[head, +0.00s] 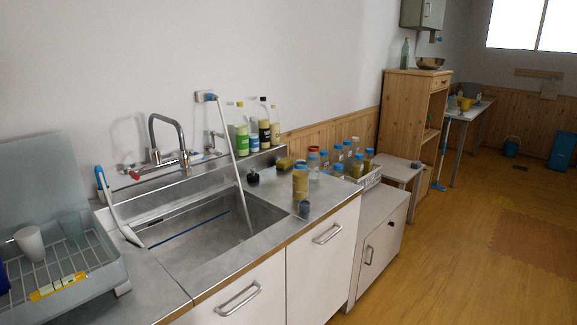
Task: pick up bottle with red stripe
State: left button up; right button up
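Several bottles stand upright in a row on the ledge behind the sink. A green-labelled bottle (241,137) is at the left of the row. A dark bottle with a pale label (264,130) and a slim yellowish bottle (275,131) are at its right end. They are small in the head view, and I cannot make out for sure which bottle has a red stripe. Neither of my grippers is in view.
A sink (205,225) with a tap (168,140) lies in front of the ledge. Several jars, one red-lidded (313,158), crowd the counter's right end. A dish rack (62,262) stands at the left. The wooden floor (450,270) at right is clear.

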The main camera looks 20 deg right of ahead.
aim_at(313, 155)
jog(key=l+u, duration=0.4)
jog(key=i+l+u, duration=0.1)
jog(key=l+u, duration=0.5)
jog(key=l, duration=0.4)
jog(key=k+l+u, duration=0.15)
jog(key=l, duration=0.4)
jog(key=k+l, duration=0.1)
jog(key=l, duration=0.45)
jog(key=k+l, duration=0.1)
jog(key=l, duration=0.4)
